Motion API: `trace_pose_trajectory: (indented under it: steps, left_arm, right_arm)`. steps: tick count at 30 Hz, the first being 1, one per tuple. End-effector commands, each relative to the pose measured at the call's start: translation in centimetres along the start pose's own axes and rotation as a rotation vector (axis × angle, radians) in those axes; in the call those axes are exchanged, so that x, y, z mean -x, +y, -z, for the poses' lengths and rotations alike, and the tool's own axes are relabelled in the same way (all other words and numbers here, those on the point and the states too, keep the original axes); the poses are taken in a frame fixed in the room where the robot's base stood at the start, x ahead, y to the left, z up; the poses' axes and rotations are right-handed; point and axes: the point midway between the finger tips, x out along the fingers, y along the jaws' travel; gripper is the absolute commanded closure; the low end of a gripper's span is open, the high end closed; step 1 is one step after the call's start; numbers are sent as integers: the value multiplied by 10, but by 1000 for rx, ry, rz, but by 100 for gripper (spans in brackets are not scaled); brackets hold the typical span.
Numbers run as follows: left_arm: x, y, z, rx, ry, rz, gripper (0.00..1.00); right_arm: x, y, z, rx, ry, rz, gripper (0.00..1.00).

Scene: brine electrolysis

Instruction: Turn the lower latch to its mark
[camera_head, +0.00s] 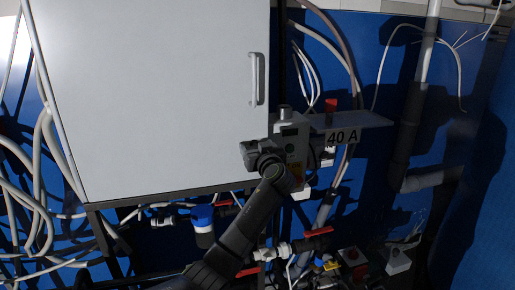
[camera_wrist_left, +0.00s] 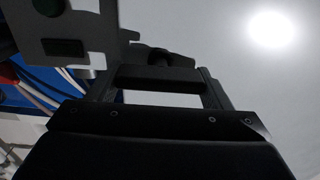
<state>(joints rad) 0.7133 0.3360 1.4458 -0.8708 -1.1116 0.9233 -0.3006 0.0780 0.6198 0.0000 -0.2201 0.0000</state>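A large pale cabinet (camera_head: 170,95) with an upright bar handle (camera_head: 256,80) fills the upper left of the head view. Its pale front also shows in the left wrist view (camera_wrist_left: 250,85). My left gripper (camera_head: 256,152) is at the cabinet's lower right edge, beside a small grey box (camera_head: 290,130). I cannot make out the lower latch or its mark; my gripper and wrist cover that corner. In the left wrist view a dark rounded piece (camera_wrist_left: 157,57) shows just past the gripper, and I cannot tell what it is. Whether the fingers touch anything is unclear. My right gripper is out of view.
A shelf-like plate marked 40 A (camera_head: 370,120) juts out right of the grey box. Pipes, red-handled valves (camera_head: 318,231), a blue-topped cylinder (camera_head: 203,218) and loose cables crowd the space below. Grey pipes (camera_head: 405,130) stand at the right before the blue wall.

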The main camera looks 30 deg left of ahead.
Motion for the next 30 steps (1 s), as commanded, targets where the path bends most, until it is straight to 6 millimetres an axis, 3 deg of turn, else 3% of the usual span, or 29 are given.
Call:
trace_pose_trajectory:
  steps: [3, 14, 30]
  left_arm:
    - [0, 0, 0, 0, 0, 0, 50]
    - [0, 1, 0, -67, 0, -1, 50]
    - [0, 4, 0, -517, 0, -1, 50]
  right_arm:
    - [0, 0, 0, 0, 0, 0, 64]
    - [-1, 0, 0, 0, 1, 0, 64]
    - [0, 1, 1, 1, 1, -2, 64]
